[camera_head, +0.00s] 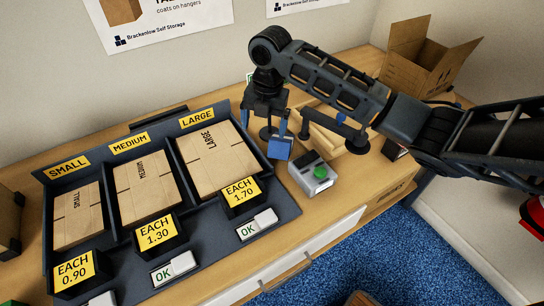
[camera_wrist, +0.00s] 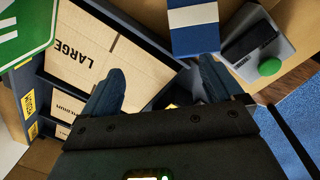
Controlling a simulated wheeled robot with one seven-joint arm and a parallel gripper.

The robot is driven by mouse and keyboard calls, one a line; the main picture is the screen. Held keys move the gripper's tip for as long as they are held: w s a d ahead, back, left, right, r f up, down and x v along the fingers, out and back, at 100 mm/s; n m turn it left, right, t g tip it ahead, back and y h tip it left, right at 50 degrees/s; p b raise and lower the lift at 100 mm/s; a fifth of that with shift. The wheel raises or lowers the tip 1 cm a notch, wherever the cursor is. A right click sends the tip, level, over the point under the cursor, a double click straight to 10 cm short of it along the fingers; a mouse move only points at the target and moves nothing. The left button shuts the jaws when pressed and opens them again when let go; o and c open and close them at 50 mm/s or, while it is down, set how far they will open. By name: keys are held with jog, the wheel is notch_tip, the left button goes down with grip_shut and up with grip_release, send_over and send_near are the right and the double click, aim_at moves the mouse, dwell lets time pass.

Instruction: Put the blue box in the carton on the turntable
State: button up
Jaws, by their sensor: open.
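The blue box (camera_head: 279,149) is near the middle of the counter, beside the large flat-carton bin. In the wrist view the blue box (camera_wrist: 194,38) shows a white stripe, beyond my fingertips and nearer the right one. My gripper (camera_head: 291,130) is open and points down, close to the box; whether it touches is unclear. The wrist view shows my gripper (camera_wrist: 162,70) with its two fingers apart and nothing between them. An open cardboard carton (camera_head: 415,76) with raised flaps stands at the back right. No turntable is clearly visible under it.
A grey device with a green button (camera_head: 320,172) sits right of the blue box. A dark rack (camera_head: 288,203) holds flat cartons marked small, medium and large. Wooden pieces (camera_head: 330,138) lie partly behind my arm. The wall is close behind the counter.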

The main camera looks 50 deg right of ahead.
aim_at(282, 145)
jog(key=shift+g, duration=0.4)
jog(key=s+d, duration=0.1)
jog(key=d, duration=0.1)
jog(key=s+d, duration=0.1)
jog(key=shift+s+d, duration=0.1)
jog(key=shift+d, duration=0.3)
jog(key=shift+s+d+f, duration=0.1)
jog(key=shift+d+f, duration=0.05)
jog(key=shift+f, duration=0.1)
jog(key=f+p, duration=0.1)
jog(key=f, duration=0.6)
jog(key=shift+d+f, duration=0.15)
jog(key=shift+d, duration=0.05)
jog(key=c, duration=1.2)
